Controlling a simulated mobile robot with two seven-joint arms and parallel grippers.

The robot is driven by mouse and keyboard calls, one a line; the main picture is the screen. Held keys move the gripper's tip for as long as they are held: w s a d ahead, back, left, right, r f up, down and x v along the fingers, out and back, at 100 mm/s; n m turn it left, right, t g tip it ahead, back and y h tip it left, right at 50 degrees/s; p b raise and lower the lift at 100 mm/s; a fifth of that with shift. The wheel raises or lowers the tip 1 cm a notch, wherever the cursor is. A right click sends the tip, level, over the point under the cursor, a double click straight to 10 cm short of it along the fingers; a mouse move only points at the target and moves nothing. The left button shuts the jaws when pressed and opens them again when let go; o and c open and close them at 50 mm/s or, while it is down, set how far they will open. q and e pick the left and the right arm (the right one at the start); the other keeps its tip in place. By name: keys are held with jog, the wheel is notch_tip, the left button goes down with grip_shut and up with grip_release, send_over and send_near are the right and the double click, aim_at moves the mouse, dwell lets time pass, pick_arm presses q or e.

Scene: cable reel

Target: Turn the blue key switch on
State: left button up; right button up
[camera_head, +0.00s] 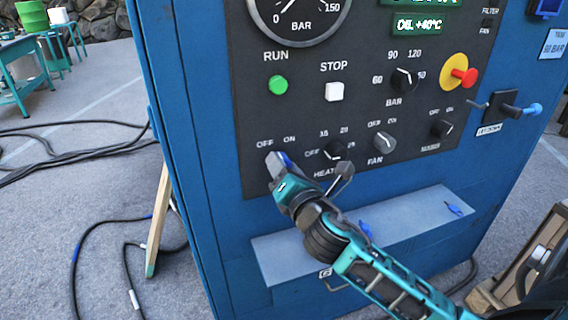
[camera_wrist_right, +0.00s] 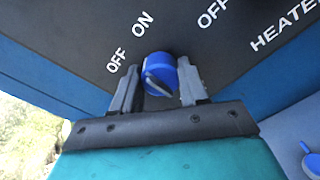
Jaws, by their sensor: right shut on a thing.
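The blue key switch (camera_wrist_right: 160,76) is a round blue knob with a pale bar across its face, under the OFF and ON labels in the right wrist view. The bar is tilted, and I cannot tell exactly which label it points to. My right gripper (camera_wrist_right: 158,90) has one finger on each side of the knob and is shut on it. In the head view my right gripper (camera_head: 277,163) reaches the panel's lower left and hides most of the switch (camera_head: 289,158). My left gripper is not in view.
The dark panel (camera_head: 350,115) also carries a green RUN button (camera_head: 278,85), a white STOP button (camera_head: 334,92), several black knobs and a red emergency knob (camera_head: 465,77). A grey shelf (camera_head: 290,258) juts out below. Cables (camera_head: 80,235) lie on the ground at left.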

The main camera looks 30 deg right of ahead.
jog(key=shift+m+p, duration=0.55)
jog(key=shift+m, duration=2.25)
jog(key=o, duration=1.1)
jog(key=shift+c, duration=0.2)
jog(key=b+v, duration=0.1)
jog(key=v, duration=1.2)
jog(key=shift+b, duration=0.4)
jog(key=shift+d+f, duration=0.1)
jog(key=shift+f, duration=0.1)
